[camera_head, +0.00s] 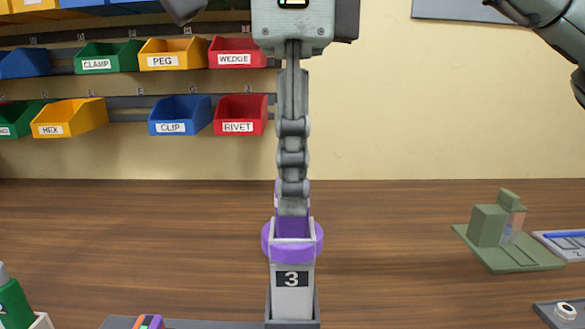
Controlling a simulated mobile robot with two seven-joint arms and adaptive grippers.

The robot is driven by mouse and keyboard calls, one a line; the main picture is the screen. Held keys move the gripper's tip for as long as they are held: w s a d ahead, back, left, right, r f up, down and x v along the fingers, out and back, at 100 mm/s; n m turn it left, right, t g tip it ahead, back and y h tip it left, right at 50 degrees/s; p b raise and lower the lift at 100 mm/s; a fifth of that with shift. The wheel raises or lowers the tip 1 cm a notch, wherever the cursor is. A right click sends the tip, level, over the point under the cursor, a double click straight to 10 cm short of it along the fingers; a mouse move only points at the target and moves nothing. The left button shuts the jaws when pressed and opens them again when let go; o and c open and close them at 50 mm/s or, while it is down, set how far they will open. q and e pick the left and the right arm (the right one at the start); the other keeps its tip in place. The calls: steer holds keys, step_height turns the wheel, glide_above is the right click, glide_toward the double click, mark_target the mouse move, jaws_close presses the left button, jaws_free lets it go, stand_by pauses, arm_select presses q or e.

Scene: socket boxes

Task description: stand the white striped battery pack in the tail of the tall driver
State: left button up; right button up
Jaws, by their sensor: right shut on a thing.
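The tall driver (291,301) stands upright at bottom centre, pale grey with a black "3" label and a purple ring (291,255) around its open tail. My right gripper (292,208) hangs straight down over the tail, seen edge-on, its fingertips at the tail's mouth. How deep the pack sits in the tail cannot be seen.
A green bottle-like thing (12,303) and a striped piece (149,322) are at bottom left. Labelled bins (180,115) hang behind.

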steer(key=shift+f, duration=0.15)
steer(key=shift+f+b, duration=0.45)
steer(key=shift+f, duration=0.1)
steer(key=o, duration=1.1)
steer(key=shift+r, duration=0.1)
steer(key=shift+r, duration=0.1)
step_height(320, 180, up, 12)
